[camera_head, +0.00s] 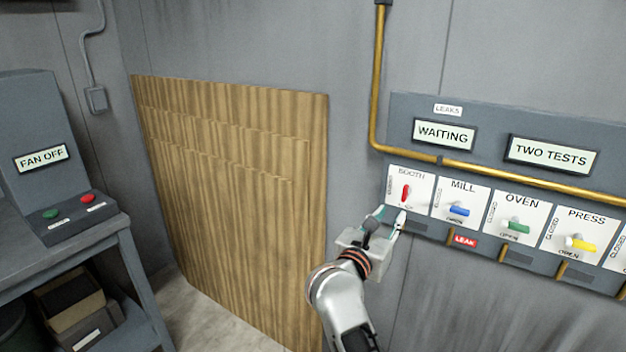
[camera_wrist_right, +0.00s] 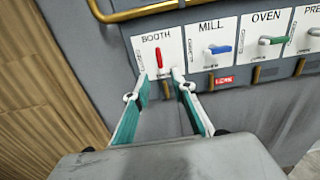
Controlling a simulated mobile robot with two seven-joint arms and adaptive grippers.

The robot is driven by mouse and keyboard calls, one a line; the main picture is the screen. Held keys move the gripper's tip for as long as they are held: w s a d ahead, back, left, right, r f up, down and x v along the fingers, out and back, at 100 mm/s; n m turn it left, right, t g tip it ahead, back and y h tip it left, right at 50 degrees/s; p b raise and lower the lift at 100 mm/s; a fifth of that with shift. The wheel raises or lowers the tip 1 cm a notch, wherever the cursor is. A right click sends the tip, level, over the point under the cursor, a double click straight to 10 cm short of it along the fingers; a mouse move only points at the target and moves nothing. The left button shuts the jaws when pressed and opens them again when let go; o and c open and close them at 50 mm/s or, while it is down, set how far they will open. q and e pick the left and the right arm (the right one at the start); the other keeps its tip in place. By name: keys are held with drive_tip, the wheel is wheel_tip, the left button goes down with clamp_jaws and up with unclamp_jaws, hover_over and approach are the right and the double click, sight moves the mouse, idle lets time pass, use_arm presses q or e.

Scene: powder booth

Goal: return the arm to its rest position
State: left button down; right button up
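My right gripper (camera_head: 391,213) is in front of the wall panel, just below the BOOTH valve plate. In the right wrist view its two fingers (camera_wrist_right: 163,80) are spread apart with nothing between them. The red BOOTH handle (camera_head: 405,192) stands roughly upright just beyond the fingertips; it also shows in the right wrist view (camera_wrist_right: 158,57). A gap or contact between fingertips and plate cannot be told. My left gripper is in neither view.
The valve panel (camera_head: 490,110) carries blue MILL (camera_head: 460,211), green OVEN (camera_head: 516,226) and yellow PRESS (camera_head: 580,244) handles. A yellow pipe (camera_head: 376,90) runs along it. A bench (camera_head: 75,246) with a FAN OFF box (camera_head: 30,110) stands left. Brown slatted boarding (camera_head: 235,200) covers the wall between.

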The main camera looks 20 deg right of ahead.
drive_tip(key=s+a+f+n+t+y, duration=0.3)
drive_tip(key=a+f+n+y, duration=0.15)
drive_tip(key=n, duration=0.65)
drive_tip(key=s+a+f+n+t+y+p, duration=0.1)
drive_tip(key=s+a+f+n+t+y, duration=0.3)
drive_tip(key=n, duration=0.8)
drive_tip(key=s+a+f+n+t+y, duration=0.1)
drive_tip(key=a+f+n+t+y, duration=0.15)
drive_tip(key=a+n+y, duration=0.6)
drive_tip(key=s+d+f+n+g, duration=0.1)
drive_tip(key=s+f+n+g, duration=0.4)
drive_tip(key=s+f+n, duration=0.4)
drive_tip(key=s+d+f+n+g, duration=0.1)
drive_tip(key=s+f+n+g, duration=0.4)
drive_tip(key=f, duration=1.2)
drive_tip(key=s+n, duration=0.4)
drive_tip(key=s, duration=0.1)
drive_tip(key=shift+s+d+f+h+p, duration=0.2)
drive_tip(key=shift+f+h+p, duration=0.1)
drive_tip(key=shift+f, duration=0.05)
drive_tip(key=shift+n+g, duration=0.25)
